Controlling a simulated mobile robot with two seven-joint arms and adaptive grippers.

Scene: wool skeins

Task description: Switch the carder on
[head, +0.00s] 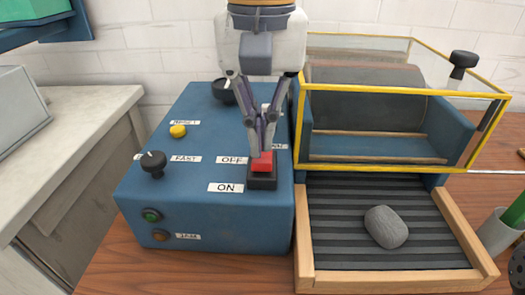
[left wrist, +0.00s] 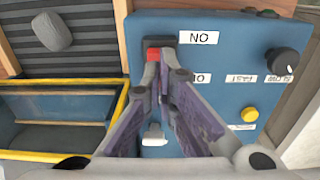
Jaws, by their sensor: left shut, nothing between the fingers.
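The carder's blue control box (head: 190,215) stands on the wooden table. On its top is a black switch housing (head: 262,183) with a red switch piece (head: 262,164), beside the ON label (head: 225,188) and the OFF label (head: 232,160). The red piece sits near the OFF label's level, with bare black housing on the ON side. My left gripper (head: 261,150) is shut and empty, pointing down with its fingertips at the red piece's OFF side. In the left wrist view the red piece (left wrist: 154,55) shows just beyond the fingertips, which hide part of the switch. I cannot tell whether they touch it.
Black knobs (head: 152,163), a yellow button (head: 178,131) and a green button (head: 151,215) are on the box. The yellow-framed drum guard (head: 400,171) stands right of it. A grey wool piece (head: 386,226) lies on the ribbed feed bed (head: 340,250). A pale counter (head: 75,150) is at left.

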